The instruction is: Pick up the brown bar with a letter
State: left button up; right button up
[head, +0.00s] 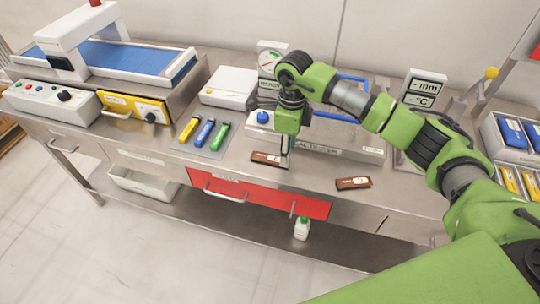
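Two brown bars lie on the metal counter in the head view. One brown bar (265,158) lies near the middle, and the other brown bar (345,184) lies further right near the front edge. Each has a pale label mark, too small to read for certain. My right arm comes in from the right. Its end, the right gripper (287,158), points down at the right end of the middle bar. I cannot tell whether it touches the bar, and its fingers are too small to judge. My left gripper is not in view.
A grey mat with yellow, blue and green sticks (204,134) lies to the left. A clear-fronted tester (335,139) stands behind the bars. A conveyor (115,54) is at far left, and blue and yellow packs (513,135) at far right. Counter between the bars is clear.

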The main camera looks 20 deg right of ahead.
aim_at(274, 160)
jog(key=shift+s+a+f+p, duration=0.1)
jog(key=shift+f+p, duration=0.1)
jog(key=shift+f, duration=0.4)
jog(key=shift+a+f+p, duration=0.1)
jog(key=shift+f+p, duration=0.05)
jog(key=shift+f, duration=0.85)
jog(key=shift+c, duration=0.4)
jog(key=c, duration=1)
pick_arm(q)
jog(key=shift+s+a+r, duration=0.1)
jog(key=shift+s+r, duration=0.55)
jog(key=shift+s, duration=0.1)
pick_arm(e)
jog(key=shift+c, duration=0.2)
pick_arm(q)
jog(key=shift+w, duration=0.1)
